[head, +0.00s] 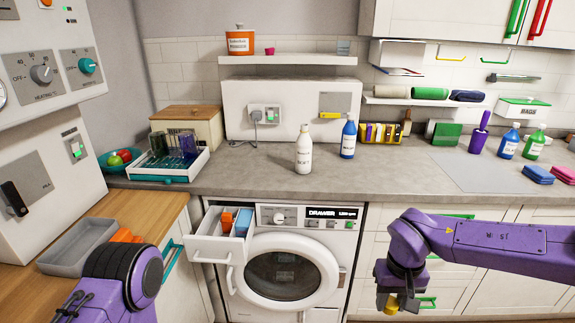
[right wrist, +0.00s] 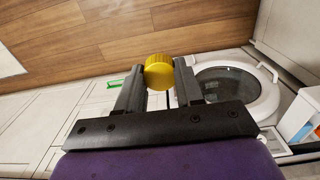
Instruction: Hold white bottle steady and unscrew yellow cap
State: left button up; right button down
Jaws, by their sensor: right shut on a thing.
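The white bottle (head: 303,152) stands upright on the grey counter above the washer; no yellow cap shows on its top. My right gripper (head: 392,292) hangs in front of the cabinets, below the counter edge and to the right of the washer. It is shut on the yellow cap (right wrist: 159,72), which sits between its fingertips in the right wrist view, clear of the bottle. The cap also shows low in the head view (head: 390,304). My left arm comes in at the lower left, and its gripper is out of view.
A blue bottle (head: 348,138) stands just right of the white one. The washer's detergent drawer (head: 217,247) is pulled out. A dish rack (head: 168,163) stands left on the counter (head: 250,172), and a grey tray (head: 75,246) lies on the wooden top. Counter around the white bottle's front is clear.

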aim_at(304, 143)
jog(key=k, duration=0.25)
jog(key=z, duration=1.75)
jog(key=i, duration=1.45)
jog(key=u, duration=3.05)
jog(key=i, duration=0.5)
jog(key=z, duration=0.05)
